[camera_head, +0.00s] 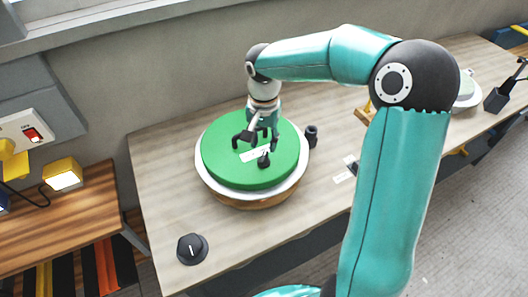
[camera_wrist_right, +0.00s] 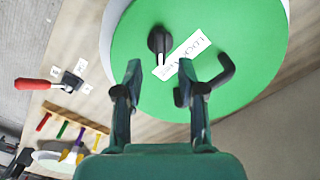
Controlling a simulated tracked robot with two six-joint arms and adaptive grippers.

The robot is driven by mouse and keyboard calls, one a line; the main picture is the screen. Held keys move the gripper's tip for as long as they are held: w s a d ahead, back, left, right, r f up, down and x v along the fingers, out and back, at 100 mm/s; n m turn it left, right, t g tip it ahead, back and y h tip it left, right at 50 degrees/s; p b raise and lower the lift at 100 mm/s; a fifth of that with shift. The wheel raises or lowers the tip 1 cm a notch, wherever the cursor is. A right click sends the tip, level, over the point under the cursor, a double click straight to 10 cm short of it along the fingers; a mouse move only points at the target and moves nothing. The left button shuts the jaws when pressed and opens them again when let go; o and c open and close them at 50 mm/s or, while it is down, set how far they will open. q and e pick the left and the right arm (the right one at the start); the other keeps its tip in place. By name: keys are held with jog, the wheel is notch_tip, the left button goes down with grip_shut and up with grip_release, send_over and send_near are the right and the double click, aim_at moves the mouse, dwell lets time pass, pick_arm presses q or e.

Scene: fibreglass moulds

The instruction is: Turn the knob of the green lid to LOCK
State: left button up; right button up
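The green lid (camera_head: 222,155) sits on a round white-rimmed mould on the table, and it fills the upper part of the right wrist view (camera_wrist_right: 240,35). Its black knob (camera_wrist_right: 160,41) has a white pointer directed toward the lower end of a white label (camera_wrist_right: 196,47). The label reads LOCK at its upper end; its other word is partly unclear. The knob also shows in the head view (camera_head: 264,160). A bent black handle (camera_wrist_right: 222,74) is on the lid near one finger. My right gripper (camera_wrist_right: 159,70) is open above the lid, its fingers apart and empty, short of the knob. My left gripper is not in view.
A black dial (camera_head: 192,249) stands at the table's front left, and a small black cylinder (camera_head: 311,135) beside the mould. A red-handled lever (camera_wrist_right: 36,84) and coloured strips lie further along the table. A side bench (camera_head: 60,215) with a yellow lamp (camera_head: 62,174) is at left.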

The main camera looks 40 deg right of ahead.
aim_at(264, 156)
notch_tip(264, 156, down, 6)
jog(key=shift+r, duration=0.15)
grip_shut()
dwell(0.3)
